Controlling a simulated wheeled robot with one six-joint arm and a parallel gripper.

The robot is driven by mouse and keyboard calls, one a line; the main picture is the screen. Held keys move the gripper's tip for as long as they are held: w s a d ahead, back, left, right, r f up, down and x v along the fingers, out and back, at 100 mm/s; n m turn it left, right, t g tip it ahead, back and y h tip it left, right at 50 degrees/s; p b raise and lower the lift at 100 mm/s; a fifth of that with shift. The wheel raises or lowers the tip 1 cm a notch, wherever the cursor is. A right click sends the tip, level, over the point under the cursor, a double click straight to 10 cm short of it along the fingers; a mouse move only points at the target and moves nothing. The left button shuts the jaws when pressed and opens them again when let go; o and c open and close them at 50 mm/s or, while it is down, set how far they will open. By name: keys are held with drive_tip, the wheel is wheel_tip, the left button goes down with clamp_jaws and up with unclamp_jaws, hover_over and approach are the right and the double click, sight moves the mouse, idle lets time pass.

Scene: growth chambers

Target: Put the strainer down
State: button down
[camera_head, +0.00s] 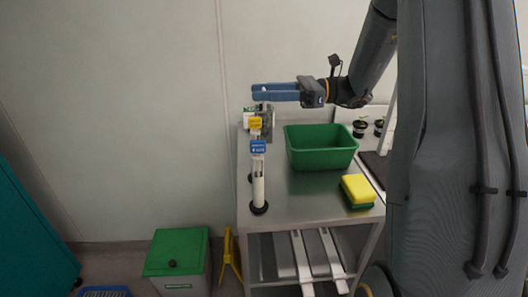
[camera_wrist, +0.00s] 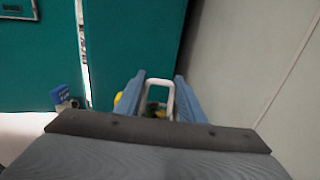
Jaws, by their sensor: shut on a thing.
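My gripper (camera_head: 262,94) points left over the back left part of the steel table, with its blue fingers level. In the wrist view my gripper (camera_wrist: 158,95) is shut on a pale, loop-shaped handle, which I take to be the strainer's (camera_wrist: 158,82). The handle stands between the two blue fingers. The strainer's body is mostly hidden; a small greyish shape (camera_head: 267,120) below the fingertips in the head view may be part of it, held above the table. I cannot tell its full shape.
The steel table (camera_head: 311,200) holds a green basin (camera_head: 322,162), a yellow and green sponge (camera_head: 357,190) and white taps with a blue label (camera_head: 258,147) and a yellow label (camera_head: 254,123). A green bin (camera_head: 178,262) stands on the floor. Bare steel lies in front of the basin.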

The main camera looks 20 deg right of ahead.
sight(266, 122)
drive_tip(key=shift+f+p, duration=0.8)
drive_tip(key=shift+f, duration=3.75)
drive_tip(key=c, duration=1.2)
unclamp_jaws()
drive_tip(key=shift+o, duration=0.2)
drive_tip(key=shift+d, duration=0.25)
drive_tip(key=s+d+b, duration=0.2)
drive_tip(key=d+b, duration=0.1)
drive_tip(key=d, duration=0.8)
drive_tip(key=shift+s+d+r, duration=0.15)
drive_tip(key=shift+s+r, duration=0.05)
